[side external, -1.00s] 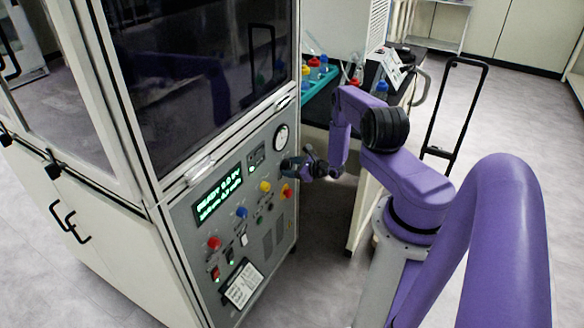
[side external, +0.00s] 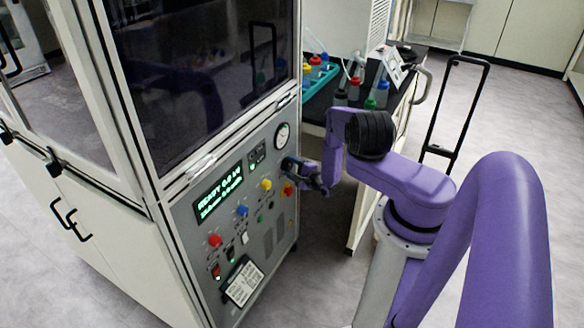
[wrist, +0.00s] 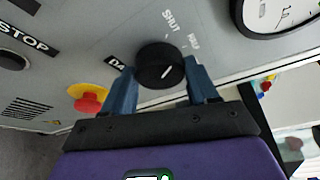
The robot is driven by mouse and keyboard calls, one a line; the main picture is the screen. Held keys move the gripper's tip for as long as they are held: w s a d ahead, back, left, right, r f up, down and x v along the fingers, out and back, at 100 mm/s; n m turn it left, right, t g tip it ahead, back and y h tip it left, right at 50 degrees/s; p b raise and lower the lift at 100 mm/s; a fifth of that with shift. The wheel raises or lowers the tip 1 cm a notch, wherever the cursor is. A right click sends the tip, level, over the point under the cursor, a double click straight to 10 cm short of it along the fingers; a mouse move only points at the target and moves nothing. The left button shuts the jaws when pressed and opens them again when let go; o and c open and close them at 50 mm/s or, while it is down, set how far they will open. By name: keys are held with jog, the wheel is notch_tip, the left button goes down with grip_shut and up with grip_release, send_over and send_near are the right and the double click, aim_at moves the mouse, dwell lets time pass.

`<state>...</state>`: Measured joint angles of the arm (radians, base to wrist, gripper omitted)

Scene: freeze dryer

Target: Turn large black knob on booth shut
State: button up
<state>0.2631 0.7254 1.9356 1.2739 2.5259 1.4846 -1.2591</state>
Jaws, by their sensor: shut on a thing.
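The large black knob (wrist: 160,66) is on the grey panel in the wrist view, with "SHUT" and another label printed beside it. My gripper (wrist: 163,82) has its two blue fingers on either side of the knob and is shut on it. In the side external view my gripper (side external: 290,166) is at the right part of the booth's control panel (side external: 262,232), below the round gauge. There the knob is mostly hidden by the fingers. The angle of the knob's pointer is hard to make out.
A red and yellow button (wrist: 88,97) sits close beside one finger. A round gauge (side external: 282,136) is above the knob. A green display (side external: 218,192) and several coloured buttons are further left. A bench with bottles (side external: 382,90) stands behind my arm.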

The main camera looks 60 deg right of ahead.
jog(key=shift+n+t+h, duration=0.3)
jog(key=shift+n, duration=0.5)
jog(key=shift+f, duration=0.1)
jog(key=o, duration=1.1)
jog(key=shift+c, duration=0.2)
jog(key=v, duration=1.7)
jog(key=shift+s+a, duration=0.2)
